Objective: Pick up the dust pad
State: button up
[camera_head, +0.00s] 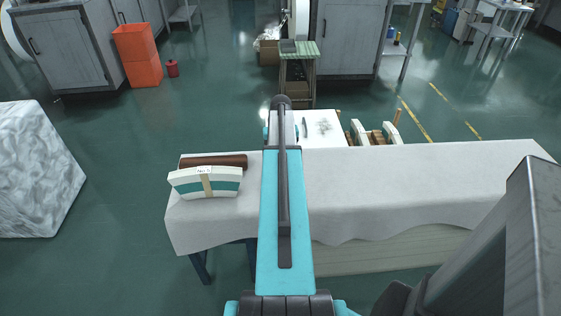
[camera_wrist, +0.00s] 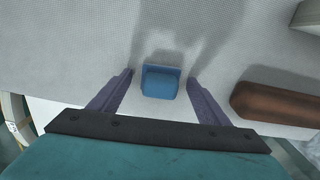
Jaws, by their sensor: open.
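The dust pad, a small blue block (camera_wrist: 161,84), lies on the pale cloth-covered table in the wrist view. My gripper (camera_wrist: 161,75) is open. Its two purple fingers stand on the left and right of the pad, with a visible gap on each side. Whether the fingertips are down at the pad's height I cannot tell. In the head view my teal arm hides the pad and the fingers.
The table (camera_head: 420,185) is covered with a white cloth. A brown roll (camera_head: 215,161) and a white-and-green block (camera_head: 207,183) lie at its left end. A white sheet with a dark smudge (camera_head: 322,126) and wooden-and-white pieces (camera_head: 376,133) are at the back. The table's right half is clear.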

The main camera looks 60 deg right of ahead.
dwell(0.5)
jog(key=c, duration=1.1)
jog(key=shift+r, duration=0.1)
jog(key=shift+c, duration=0.2)
jog(key=shift+r, duration=1.6)
jog(key=s, duration=0.5)
jog(key=s+a+r+b, duration=0.1)
jog(key=s, duration=0.4)
jog(key=s+a, duration=0.1)
jog(key=s, duration=0.5)
jog(key=shift+r, duration=0.3)
